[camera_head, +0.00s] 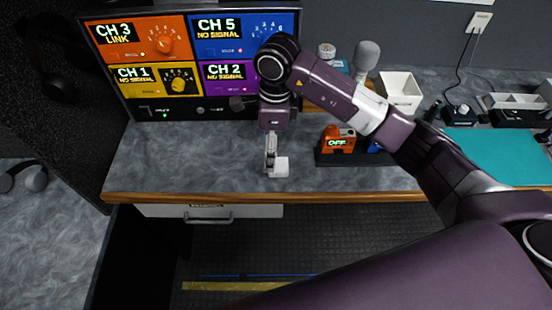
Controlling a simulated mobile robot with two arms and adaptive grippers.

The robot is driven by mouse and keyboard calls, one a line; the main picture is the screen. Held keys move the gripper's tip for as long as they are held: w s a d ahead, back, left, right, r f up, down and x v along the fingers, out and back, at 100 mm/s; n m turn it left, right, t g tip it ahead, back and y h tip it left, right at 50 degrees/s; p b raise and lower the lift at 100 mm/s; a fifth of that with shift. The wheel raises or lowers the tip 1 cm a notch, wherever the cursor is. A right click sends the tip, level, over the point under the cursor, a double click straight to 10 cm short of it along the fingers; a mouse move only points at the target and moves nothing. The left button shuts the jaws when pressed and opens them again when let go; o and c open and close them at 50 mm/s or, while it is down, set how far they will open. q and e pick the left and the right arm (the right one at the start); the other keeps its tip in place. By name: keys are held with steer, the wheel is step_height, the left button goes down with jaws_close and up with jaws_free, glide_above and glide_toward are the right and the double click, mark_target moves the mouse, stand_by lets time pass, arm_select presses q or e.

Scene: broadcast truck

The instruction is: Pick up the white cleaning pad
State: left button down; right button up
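The white cleaning pad (281,168) is a small pale block on the grey desktop, near the wooden front edge and left of the orange "OFF" unit. My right gripper (270,166) comes down from above, with its arm reaching in from the right. Its fingers are at the left part of the pad and hide some of it. The fingers look narrow from this angle. I cannot tell whether they are closed on the pad or only beside it. My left gripper is not in view.
A channel panel (133,73) stands at the back left. An orange "OFF" unit (337,146) sits right of the pad. A white bin (400,90), a microphone (366,58) and a teal mat (497,152) are farther right. The desktop left of the pad is clear.

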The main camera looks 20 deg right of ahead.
mark_target(278, 164)
steer(key=shift+w+d+r+h, duration=0.1)
steer(key=shift+w+d+h, duration=0.1)
steer(key=shift+d, duration=0.3)
steer(key=shift+w+d+r+h, duration=0.1)
steer(key=shift+d+h, duration=0.1)
steer(key=shift+d, duration=0.25)
steer(key=shift+d+f, duration=0.2)
steer(key=shift+d, duration=0.05)
steer(key=shift+s+f+p, duration=0.2)
steer(key=shift+f+p, duration=0.3)
steer(key=shift+f, duration=0.35)
steer(key=shift+f+p, duration=0.3)
steer(key=shift+f, duration=0.1)
step_height(278, 164, down, 4)
steer(key=shift+d+r+p, duration=0.1)
steer(key=shift+r+p, duration=0.05)
steer(key=shift+p, duration=0.8)
steer(key=shift+f, duration=0.45)
steer(key=shift+w, duration=0.1)
steer(key=c, duration=1)
